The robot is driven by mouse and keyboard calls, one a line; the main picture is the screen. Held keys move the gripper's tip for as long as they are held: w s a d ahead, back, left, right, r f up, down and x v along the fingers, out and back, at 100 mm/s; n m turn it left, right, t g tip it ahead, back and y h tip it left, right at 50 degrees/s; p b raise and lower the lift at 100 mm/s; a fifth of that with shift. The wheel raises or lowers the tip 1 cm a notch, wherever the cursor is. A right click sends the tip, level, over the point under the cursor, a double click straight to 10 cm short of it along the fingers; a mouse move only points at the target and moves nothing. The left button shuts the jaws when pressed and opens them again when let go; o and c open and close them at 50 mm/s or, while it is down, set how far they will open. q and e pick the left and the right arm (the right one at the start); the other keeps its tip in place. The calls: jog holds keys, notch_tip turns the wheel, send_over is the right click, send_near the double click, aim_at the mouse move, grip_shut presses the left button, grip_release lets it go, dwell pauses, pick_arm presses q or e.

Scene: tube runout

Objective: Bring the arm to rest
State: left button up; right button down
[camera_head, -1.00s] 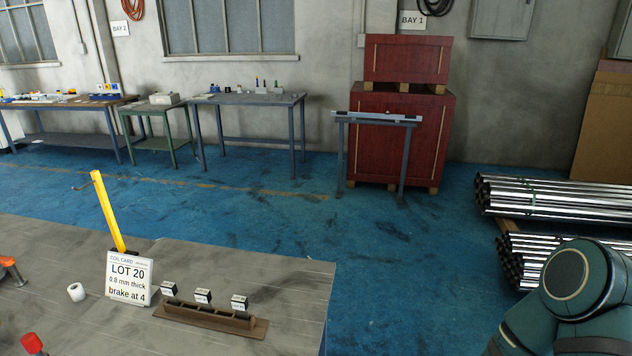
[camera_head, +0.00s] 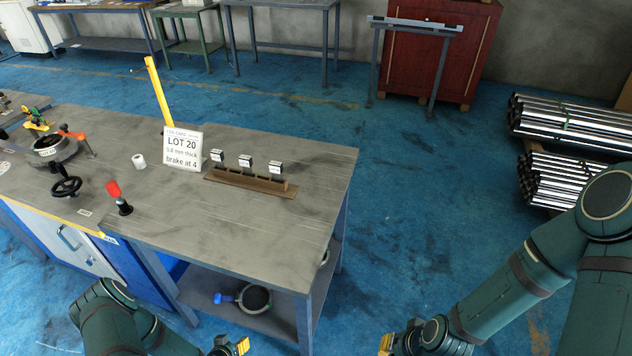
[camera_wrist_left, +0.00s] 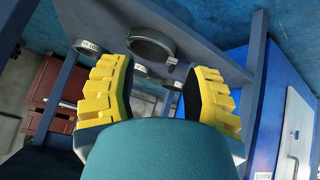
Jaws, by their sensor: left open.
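My left arm comes in at the bottom left of the head view. Its gripper (camera_head: 238,346) shows only in part at the bottom edge, low in front of the workbench (camera_head: 290,225). In the left wrist view the left gripper (camera_wrist_left: 162,88) has its two yellow fingers wide apart, with nothing between them. My right arm comes in from the right in the head view. Only a bit of the right gripper (camera_head: 386,344) shows, at the bottom edge, so its opening is hidden.
The bench top carries a LOT 20 card (camera_head: 183,148), a wooden rack (camera_head: 245,183), a white roll (camera_head: 139,161) and a red-handled lever (camera_head: 119,198). A ring and blue item (camera_head: 243,298) lie on the lower shelf. Blue floor right of the bench is clear up to the tube stacks (camera_head: 570,150).

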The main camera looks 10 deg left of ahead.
pick_arm(q)
jog(key=w+d+r+g+h, duration=0.1)
jog(key=d+r+g+h, duration=0.3)
jog(key=d+r, duration=0.95)
jog(key=s+d+r+g, duration=0.4)
jog(key=s+d+r, duration=0.45)
jog(key=r, duration=0.25)
jog(key=w+d+r+m+t, duration=0.1)
jog(key=w+d+r+m, duration=0.1)
jog(key=w+r, duration=0.2)
jog(key=shift+w+d+r+t, duration=0.3)
jog(key=shift+w+d, duration=0.1)
jog(key=shift+w, duration=0.5)
